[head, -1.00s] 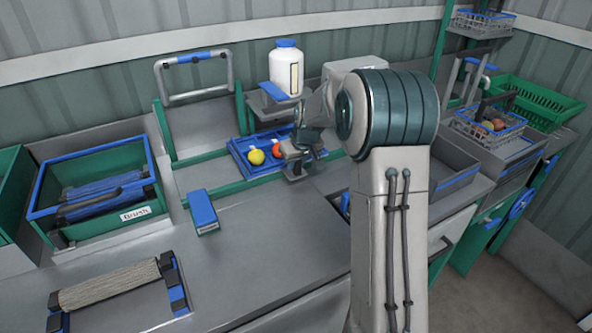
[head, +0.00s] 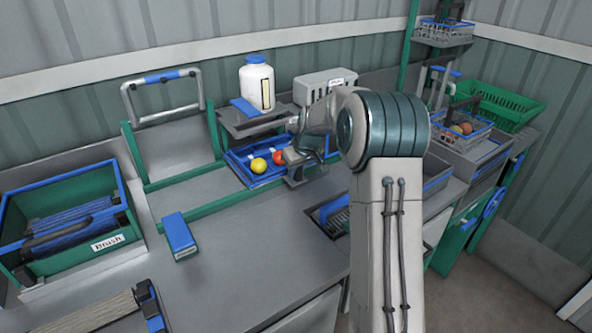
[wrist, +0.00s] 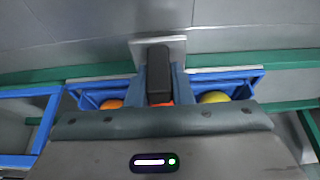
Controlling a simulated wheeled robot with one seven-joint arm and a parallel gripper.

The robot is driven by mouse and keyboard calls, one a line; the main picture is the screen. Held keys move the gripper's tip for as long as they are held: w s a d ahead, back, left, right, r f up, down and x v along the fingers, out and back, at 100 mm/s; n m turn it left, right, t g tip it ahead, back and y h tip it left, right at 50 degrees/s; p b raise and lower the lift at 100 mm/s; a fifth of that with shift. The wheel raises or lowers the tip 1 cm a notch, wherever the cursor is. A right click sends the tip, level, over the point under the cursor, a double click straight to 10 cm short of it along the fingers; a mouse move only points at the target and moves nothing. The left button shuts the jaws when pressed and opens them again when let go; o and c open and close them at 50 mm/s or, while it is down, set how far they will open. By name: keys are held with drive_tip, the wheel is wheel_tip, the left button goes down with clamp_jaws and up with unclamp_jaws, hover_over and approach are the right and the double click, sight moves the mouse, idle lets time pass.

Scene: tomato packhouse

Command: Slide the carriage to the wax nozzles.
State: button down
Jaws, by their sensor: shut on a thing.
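The carriage is a blue tray (head: 237,170) on green rails (head: 205,209), below and in front of the shelf with a white bottle (head: 257,85). It holds a yellow tomato (head: 258,165) and an orange-red one (head: 279,157). My gripper (head: 292,167) is at the tray's front right. In the wrist view its fingers (wrist: 158,88) are shut on a dark upright handle (wrist: 158,72), with blue tray walls (wrist: 89,97) on both sides. The wax nozzles cannot be made out; the grey bottle shelf (head: 235,122) overhangs the tray's back.
A brush bin (head: 128,227) stands at far left. A vented grey box (head: 322,85) stands behind my arm. A sunken blue-edged bay (head: 325,228) lies right of the rails.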

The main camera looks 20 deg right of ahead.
drive_tip(key=c, duration=1.3)
unclamp_jaws()
drive_tip(key=shift+r, duration=0.1)
drive_tip(key=v, duration=1.3)
drive_tip(key=shift+s+d+r+b, duration=0.1)
drive_tip(key=shift+s+r+b, duration=0.15)
drive_tip(key=shift+r+b, duration=0.1)
drive_tip(key=shift+f, duration=0.15)
